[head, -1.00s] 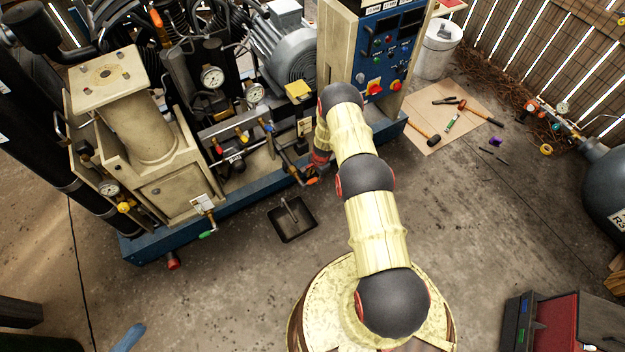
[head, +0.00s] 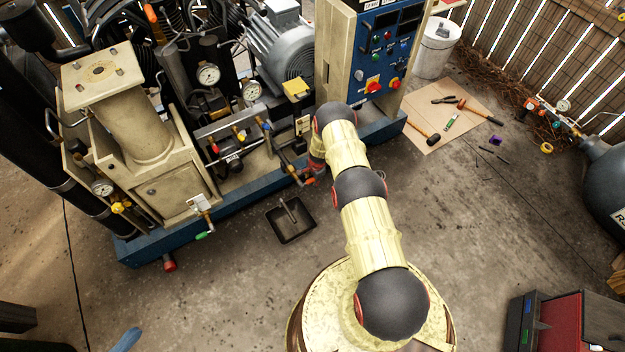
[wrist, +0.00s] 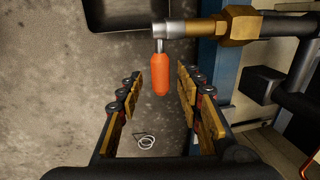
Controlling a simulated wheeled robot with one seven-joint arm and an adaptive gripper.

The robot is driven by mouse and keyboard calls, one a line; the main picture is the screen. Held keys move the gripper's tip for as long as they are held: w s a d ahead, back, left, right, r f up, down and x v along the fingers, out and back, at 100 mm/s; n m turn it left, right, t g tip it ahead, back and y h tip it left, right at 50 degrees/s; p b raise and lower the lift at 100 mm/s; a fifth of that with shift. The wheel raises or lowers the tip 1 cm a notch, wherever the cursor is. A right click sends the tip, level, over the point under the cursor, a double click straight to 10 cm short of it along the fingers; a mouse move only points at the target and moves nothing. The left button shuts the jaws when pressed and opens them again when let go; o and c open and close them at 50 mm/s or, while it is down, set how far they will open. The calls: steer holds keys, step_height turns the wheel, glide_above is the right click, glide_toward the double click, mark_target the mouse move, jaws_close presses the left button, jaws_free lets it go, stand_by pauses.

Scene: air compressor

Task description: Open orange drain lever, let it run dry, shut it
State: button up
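The orange drain lever (wrist: 160,75) hangs from a metal valve stem in the wrist view, its grip pointing toward my gripper. It also shows in the head view (head: 309,182), low on the compressor's front. My gripper (wrist: 161,88) is open, with one finger on each side of the lever and visible gaps between them. The brass drain fitting (wrist: 238,25) joins the valve at the right. In the head view my gripper is mostly hidden by my arm.
The compressor's blue base rail (head: 235,203) runs close to the lever. A green-handled valve (head: 204,235) and a red-capped stub (head: 169,262) stick out to the left. A cardboard sheet with tools (head: 440,140) lies at right.

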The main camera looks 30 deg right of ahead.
steer(key=c, duration=0.4)
jaws_close()
stand_by(0.5)
